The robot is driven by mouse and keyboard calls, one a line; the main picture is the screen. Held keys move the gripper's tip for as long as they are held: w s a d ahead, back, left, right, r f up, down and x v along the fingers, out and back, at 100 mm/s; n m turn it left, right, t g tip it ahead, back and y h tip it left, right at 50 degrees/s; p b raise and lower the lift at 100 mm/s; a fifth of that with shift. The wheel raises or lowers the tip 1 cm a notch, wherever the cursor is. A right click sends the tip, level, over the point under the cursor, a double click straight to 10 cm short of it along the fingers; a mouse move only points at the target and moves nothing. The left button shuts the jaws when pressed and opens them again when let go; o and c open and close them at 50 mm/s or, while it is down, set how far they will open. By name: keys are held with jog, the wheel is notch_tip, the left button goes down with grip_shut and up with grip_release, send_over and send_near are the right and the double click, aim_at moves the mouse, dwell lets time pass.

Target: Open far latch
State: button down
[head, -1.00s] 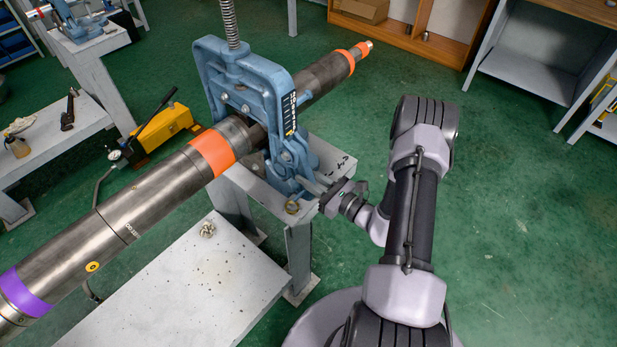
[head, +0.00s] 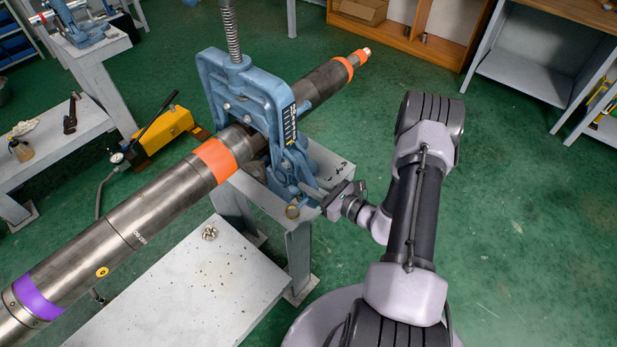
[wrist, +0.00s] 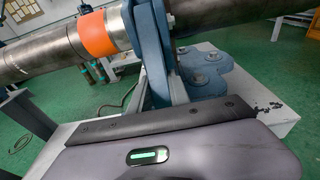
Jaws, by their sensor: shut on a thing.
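A blue pipe vise (head: 245,90) stands upright on a grey metal stand, with a threaded screw (head: 230,30) rising from its top. A long steel pipe (head: 130,215) with an orange band passes through it. The latch (head: 290,172) is at the vise's lower right side, facing my arm. My gripper (head: 312,190) reaches in from the right, low at the vise, with its fingers shut on the latch; the exact contact is small and partly hidden. In the wrist view, the vise's blue side (wrist: 158,55) and base lug (wrist: 205,72) show just beyond my gripper (wrist: 168,88).
A grey table (head: 215,285) stands in front. A yellow pump (head: 165,128) is behind the pipe. Another blue vise (head: 72,15) is far left. The green floor to the right is open.

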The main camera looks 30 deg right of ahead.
aim_at(312, 180)
jog(key=r+g+p, duration=0.1)
jog(key=p, duration=0.1)
jog(key=s+r+g+p, duration=0.1)
jog(key=p, duration=0.1)
jog(key=r+g+h+p, duration=0.1)
jog(key=p, duration=0.2)
jog(key=shift+s+d+r, duration=0.15)
jog(key=shift+s+d, duration=0.15)
jog(key=g+p, duration=0.1)
jog(key=r+g+h+p, duration=0.1)
jog(key=p, duration=0.1)
jog(key=shift+s+d+g, duration=0.15)
jog(key=shift+s+g, duration=0.15)
jog(key=c, duration=1.2)
grip_release()
jog(key=p+v, duration=0.3)
jog(key=v, duration=1.4)
jog(key=shift+r+p, duration=0.2)
jog(key=shift+p, duration=0.15)
